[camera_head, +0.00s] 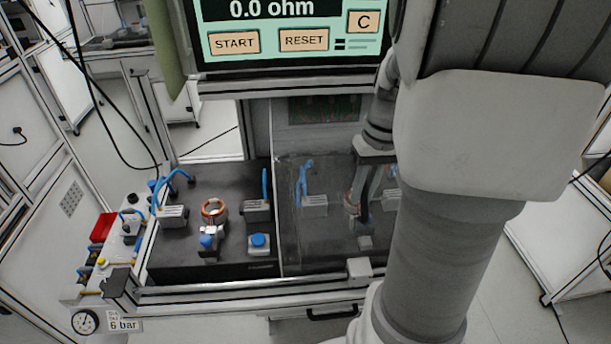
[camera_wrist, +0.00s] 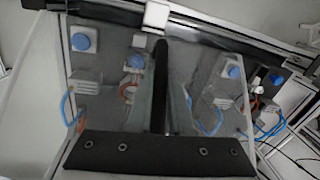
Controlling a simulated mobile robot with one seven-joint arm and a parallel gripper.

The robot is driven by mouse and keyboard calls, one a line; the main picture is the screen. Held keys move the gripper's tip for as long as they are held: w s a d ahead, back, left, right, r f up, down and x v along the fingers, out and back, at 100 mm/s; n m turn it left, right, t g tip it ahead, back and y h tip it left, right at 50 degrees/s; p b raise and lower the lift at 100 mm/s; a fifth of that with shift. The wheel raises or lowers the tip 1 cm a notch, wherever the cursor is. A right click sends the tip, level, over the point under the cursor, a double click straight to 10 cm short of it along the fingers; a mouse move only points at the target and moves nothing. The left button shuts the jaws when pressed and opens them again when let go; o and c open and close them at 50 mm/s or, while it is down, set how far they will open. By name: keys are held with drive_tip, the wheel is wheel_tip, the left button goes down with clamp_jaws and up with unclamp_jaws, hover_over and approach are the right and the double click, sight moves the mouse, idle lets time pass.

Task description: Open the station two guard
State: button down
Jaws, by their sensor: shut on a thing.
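The station two guard (camera_head: 318,238) is a hazy clear panel over the right half of the bench in the head view, and it looks closed. It also shows in the wrist view (camera_wrist: 205,50). A small pale block (camera_head: 360,268) sits on the front rail at the panel's lower edge; it also shows in the wrist view (camera_wrist: 157,16). My gripper (camera_head: 365,226) is low at the guard, with its jaws shut on it. The wrist view shows the dark jaws (camera_wrist: 161,90) close together. The exact contact is hidden.
On the open left half stand a copper stator coil (camera_head: 213,209), a blue button (camera_head: 258,240) and grey blocks with blue hoses. A display (camera_head: 290,25) reading 0.0 ohm hangs above. A pressure gauge (camera_head: 85,321) is at front left. My arm hides the bench's right end.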

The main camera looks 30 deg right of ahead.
drive_tip(key=shift+s+d+r, duration=0.1)
drive_tip(key=shift+s+d, duration=0.15)
drive_tip(key=shift+d, duration=0.45)
drive_tip(key=shift+s+d, duration=0.2)
drive_tip(key=shift+d, duration=0.6)
drive_tip(key=c, duration=0.8)
unclamp_jaws()
drive_tip(key=shift+d, duration=0.1)
drive_tip(key=shift+c, duration=0.2)
drive_tip(key=shift+r, duration=0.4)
wheel_tip(320, 180, up, 16)
drive_tip(key=d+p, duration=0.1)
drive_tip(key=d, duration=0.1)
drive_tip(key=shift+s+r+p, duration=0.2)
drive_tip(key=shift+s+p, duration=0.1)
drive_tip(key=shift+p, duration=0.05)
